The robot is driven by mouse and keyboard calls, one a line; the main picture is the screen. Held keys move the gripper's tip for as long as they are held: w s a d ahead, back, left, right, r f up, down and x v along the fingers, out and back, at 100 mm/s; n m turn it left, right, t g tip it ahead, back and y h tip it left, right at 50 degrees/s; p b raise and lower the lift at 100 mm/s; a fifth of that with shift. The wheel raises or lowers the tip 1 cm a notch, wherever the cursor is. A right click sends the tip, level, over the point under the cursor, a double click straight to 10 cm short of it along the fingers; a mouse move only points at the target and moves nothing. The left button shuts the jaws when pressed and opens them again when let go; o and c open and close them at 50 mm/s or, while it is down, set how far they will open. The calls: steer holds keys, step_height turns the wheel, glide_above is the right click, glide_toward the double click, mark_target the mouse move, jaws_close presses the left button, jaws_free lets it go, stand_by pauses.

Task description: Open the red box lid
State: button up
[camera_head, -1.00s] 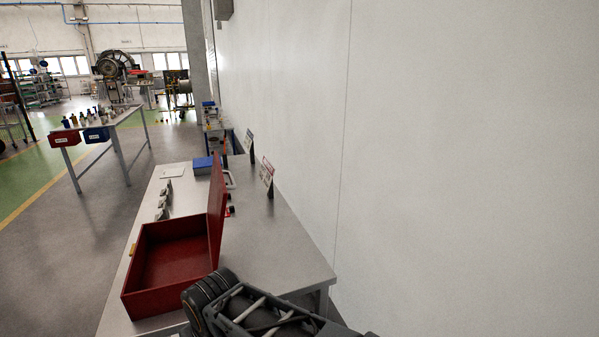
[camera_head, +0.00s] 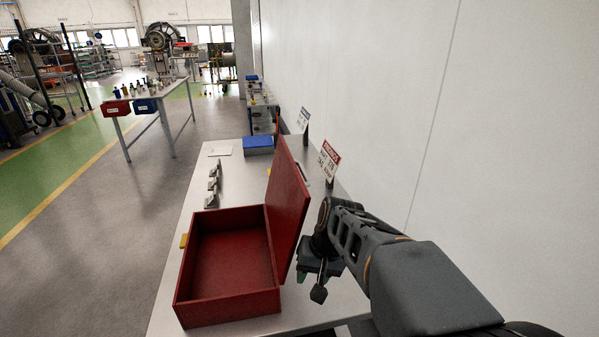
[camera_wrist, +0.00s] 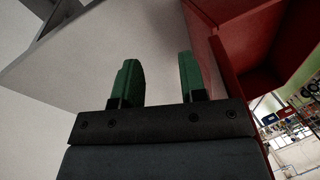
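The red box (camera_head: 228,262) stands on the grey table, and its inside looks empty. Its red lid (camera_head: 287,208) stands up, swung open on the right side of the box and tilted slightly outward. A small yellow latch (camera_head: 184,241) is on the box's left side. My gripper (camera_head: 311,285) is to the right of the lid, low over the table. In the wrist view my gripper (camera_wrist: 160,80) shows two green fingers spread apart with nothing between them. The red box (camera_wrist: 247,50) is beside the right finger there; I cannot tell whether they touch.
The grey table (camera_head: 225,175) also bears a blue box (camera_head: 258,144), several small metal parts (camera_head: 213,183) and a red-and-white sign (camera_head: 329,161). The white wall (camera_head: 370,90) runs close along the right. Open floor (camera_head: 110,230) lies to the left.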

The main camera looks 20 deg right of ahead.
steer(key=w+d+r+m+t+y, duration=0.1)
steer(key=w+d+r+m+y, duration=0.15)
steer(key=w+y, duration=0.2)
steer(key=t+y+b, duration=0.3)
steer(key=t+y, duration=0.5)
glide_toward(302, 167)
steer(key=shift+g, duration=0.3)
steer(key=p+x, duration=0.1)
steer(key=x, duration=0.9)
steer(key=shift+d+f+p, duration=0.1)
steer(key=shift+f+p, duration=0.1)
steer(key=shift+p, duration=0.15)
steer(key=shift+c, duration=0.2)
jaws_close()
